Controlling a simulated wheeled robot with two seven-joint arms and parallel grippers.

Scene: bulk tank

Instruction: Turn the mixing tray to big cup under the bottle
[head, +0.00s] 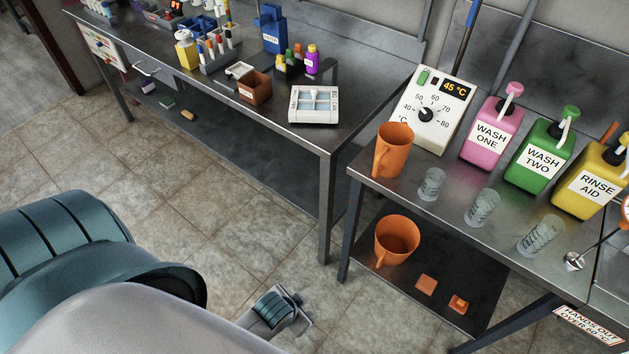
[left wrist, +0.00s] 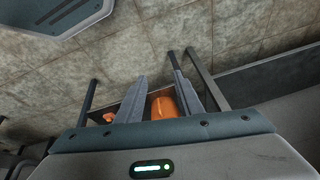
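No mixing tray can be clearly told. Three clear ribbed cups stand in front of the bottles on the steel table: a small one (head: 432,184), a middle one (head: 482,207) and a larger one (head: 541,235). Behind them stand a pink WASH ONE bottle (head: 491,130), a green WASH TWO bottle (head: 541,155) and a yellow RINSE AID bottle (head: 590,181). None of the cups is under a bottle. My left gripper (head: 292,309) is low over the floor, left of this table. Its fingers are apart and empty in the left wrist view (left wrist: 160,85). My right gripper is not in view.
An orange jug (head: 393,150) stands beside a white dial box (head: 430,108) reading 45 °C. Another orange jug (head: 397,241) and two orange blocks sit on the lower shelf. A longer steel bench (head: 350,75) holds small items and a white box (head: 314,104). Tiled floor is clear.

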